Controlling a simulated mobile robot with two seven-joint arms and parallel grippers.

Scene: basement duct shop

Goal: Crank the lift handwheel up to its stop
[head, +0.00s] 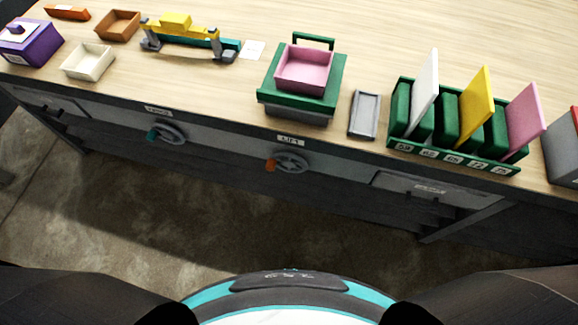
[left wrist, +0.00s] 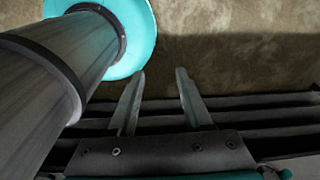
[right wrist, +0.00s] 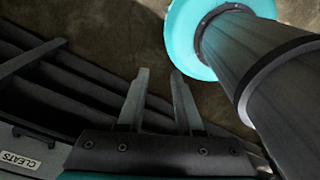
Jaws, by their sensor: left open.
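The lift handwheel (head: 291,162) is a grey wheel with an orange knob (head: 271,165) at its left side. It sits on the bench front in the head view, below a label reading LIFT (head: 290,141). Above it on the bench stands the green lift platform (head: 268,92) on a grey base, with a pink tray (head: 303,70) on top. My left gripper (left wrist: 160,75) is open and empty in the left wrist view. My right gripper (right wrist: 159,74) has its fingers apart and is empty in the right wrist view. Neither gripper shows in the head view; both are away from the wheel.
A second handwheel (head: 168,134) with a teal knob is to the left. Drawers with handles flank both wheels. A grey tray (head: 364,115) and a green rack (head: 455,160) with upright panels stand right of the lift. The floor before the bench is clear.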

